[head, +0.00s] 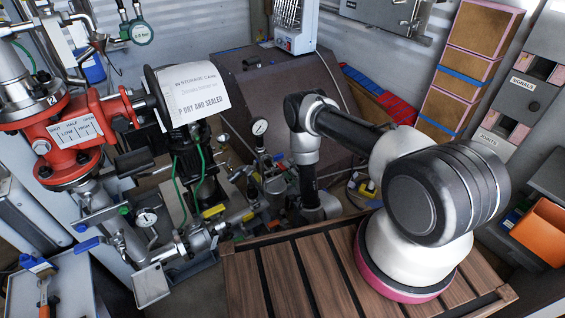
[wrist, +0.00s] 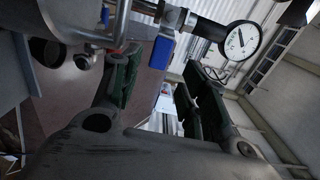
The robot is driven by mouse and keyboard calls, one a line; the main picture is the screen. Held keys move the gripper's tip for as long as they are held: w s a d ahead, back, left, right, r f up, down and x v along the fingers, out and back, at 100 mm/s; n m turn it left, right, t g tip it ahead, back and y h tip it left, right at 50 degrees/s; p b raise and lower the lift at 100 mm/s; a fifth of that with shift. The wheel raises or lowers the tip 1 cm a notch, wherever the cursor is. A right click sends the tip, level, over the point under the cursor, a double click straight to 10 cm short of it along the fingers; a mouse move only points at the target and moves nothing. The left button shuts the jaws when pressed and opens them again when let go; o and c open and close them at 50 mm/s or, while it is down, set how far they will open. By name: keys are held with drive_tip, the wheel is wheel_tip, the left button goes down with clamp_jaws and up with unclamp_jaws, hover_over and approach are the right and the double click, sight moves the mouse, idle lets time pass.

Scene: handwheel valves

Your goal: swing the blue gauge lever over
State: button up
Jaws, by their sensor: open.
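The blue gauge lever (wrist: 161,50) shows in the wrist view as a short blue handle hanging below a metal fitting, beside a round white gauge (wrist: 241,40). My gripper (wrist: 160,72) is open, with one dark finger on each side of the lever in the picture. The lever appears beyond the fingertips; I see no contact. In the head view, a white gauge (head: 260,127) stands among the pipework with a small blue part (head: 279,157) near it, likely the same lever. My arm reaches down there, and my fingers are hard to make out.
A red valve (head: 70,135) with a tag-covered handwheel (head: 195,95) stands left. Crowded pipes surround my gripper. A slatted wooden surface (head: 290,285) lies in front, and a dark cabinet (head: 285,95) behind.

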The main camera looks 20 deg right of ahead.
sight(279, 157)
drive_tip(key=shift+x, duration=4.55)
drive_tip(key=shift+c, duration=0.4)
drive_tip(key=c, duration=0.7)
